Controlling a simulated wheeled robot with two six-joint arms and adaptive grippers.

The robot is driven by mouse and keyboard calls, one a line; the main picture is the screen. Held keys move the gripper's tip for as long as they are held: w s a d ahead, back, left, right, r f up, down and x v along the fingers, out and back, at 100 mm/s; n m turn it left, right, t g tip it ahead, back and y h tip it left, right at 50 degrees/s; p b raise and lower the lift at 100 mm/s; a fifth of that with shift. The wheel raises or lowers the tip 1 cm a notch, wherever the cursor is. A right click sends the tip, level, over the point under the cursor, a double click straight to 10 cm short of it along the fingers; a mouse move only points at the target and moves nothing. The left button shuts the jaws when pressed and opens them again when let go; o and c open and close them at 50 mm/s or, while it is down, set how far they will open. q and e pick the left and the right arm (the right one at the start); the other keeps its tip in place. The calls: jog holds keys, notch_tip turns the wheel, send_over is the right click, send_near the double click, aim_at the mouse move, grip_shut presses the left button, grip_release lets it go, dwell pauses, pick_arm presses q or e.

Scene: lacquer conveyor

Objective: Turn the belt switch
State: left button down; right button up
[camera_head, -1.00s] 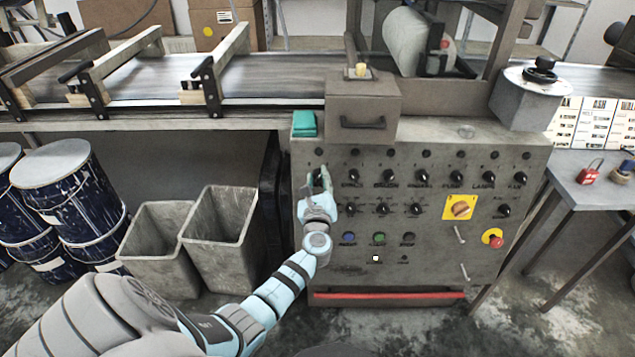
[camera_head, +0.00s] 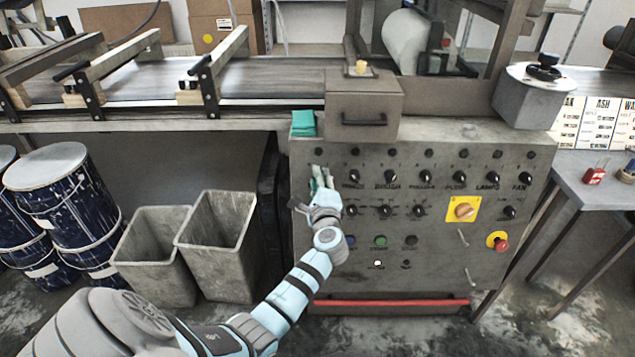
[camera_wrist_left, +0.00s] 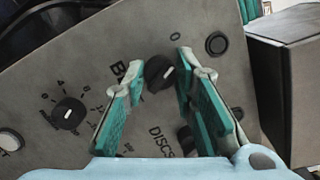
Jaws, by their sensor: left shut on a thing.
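The belt switch (camera_wrist_left: 160,74) is a round black knob with a pale pointer mark. In the left wrist view it sits between my left gripper's fingertips (camera_wrist_left: 157,66), beside a partly hidden label starting with B. The gripper is shut on it. In the head view my left gripper (camera_head: 321,178) is at the upper left of the grey control panel (camera_head: 455,275), and its fingers hide the knob there. My right gripper is not in view.
Several other black knobs (camera_head: 391,177) line the panel to the right. A yellow-plated rotary switch (camera_head: 463,209) and a red emergency button (camera_head: 500,244) are farther right. Grey bins (camera_head: 215,245) and dark blue drums (camera_head: 70,210) stand left of the panel. The conveyor (camera_head: 275,80) runs behind.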

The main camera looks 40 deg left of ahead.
pick_arm(q)
jog(key=shift+f+n, duration=0.15)
jog(key=shift+n, duration=0.15)
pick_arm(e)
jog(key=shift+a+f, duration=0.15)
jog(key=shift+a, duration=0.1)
pick_arm(q)
jog(key=c, duration=1.3)
grip_release()
jog(key=shift+c, duration=0.2)
jog(key=shift+s+d, duration=0.1)
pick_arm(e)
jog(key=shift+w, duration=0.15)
pick_arm(q)
jog(key=v, duration=1.1)
jog(key=shift+s+d+r, duration=0.25)
jog(key=shift+s+r, duration=0.05)
